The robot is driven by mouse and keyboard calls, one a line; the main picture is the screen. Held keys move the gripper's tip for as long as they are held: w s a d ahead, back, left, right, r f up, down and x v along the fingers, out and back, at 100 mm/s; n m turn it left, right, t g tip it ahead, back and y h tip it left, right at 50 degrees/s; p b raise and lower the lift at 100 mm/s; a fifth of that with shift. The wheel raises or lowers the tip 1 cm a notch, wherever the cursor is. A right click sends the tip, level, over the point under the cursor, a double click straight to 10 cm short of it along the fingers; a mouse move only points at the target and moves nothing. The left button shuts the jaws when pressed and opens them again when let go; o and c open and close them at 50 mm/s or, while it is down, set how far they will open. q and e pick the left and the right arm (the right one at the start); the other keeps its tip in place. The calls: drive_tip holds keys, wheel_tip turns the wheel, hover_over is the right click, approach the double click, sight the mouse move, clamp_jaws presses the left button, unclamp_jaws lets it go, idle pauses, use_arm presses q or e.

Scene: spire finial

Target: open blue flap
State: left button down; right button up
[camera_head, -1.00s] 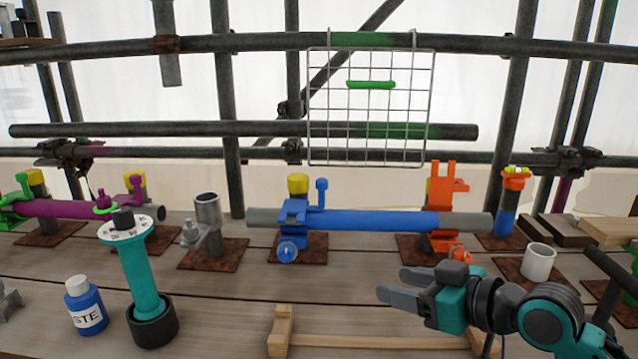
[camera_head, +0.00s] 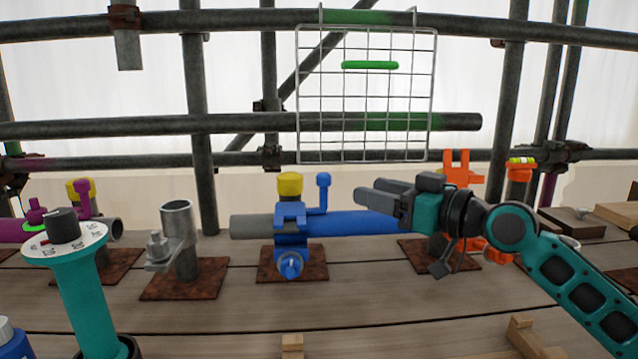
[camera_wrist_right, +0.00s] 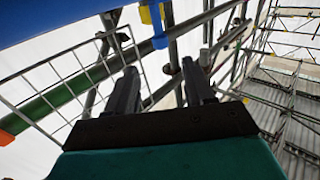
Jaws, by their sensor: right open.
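The blue clamp (camera_head: 291,232) stands on a rusty plate at the middle of the bench and sits around a blue-painted tube (camera_head: 350,222). Its blue flap (camera_head: 323,192) stands upright at the clamp's right side, with a knob on top. A yellow cap (camera_head: 290,184) is behind it. My right gripper (camera_head: 372,200) is open and empty, to the right of the flap and apart from it, in front of the tube. In the right wrist view its two fingers (camera_wrist_right: 160,90) point up, with blue and yellow parts (camera_wrist_right: 157,22) beyond them.
An orange clamp (camera_head: 462,170) is behind my right arm. A wire grid (camera_head: 367,95) hangs behind. Wooden blocks (camera_head: 292,343) lie at the front edge.

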sight(330, 179)
drive_tip(key=x, duration=1.1)
drive_tip(key=shift+w+a+b, duration=0.2)
drive_tip(key=shift+a+b, duration=0.05)
drive_tip(key=shift+b, duration=0.1)
drive_tip(key=shift+c, duration=0.3)
clamp_jaws()
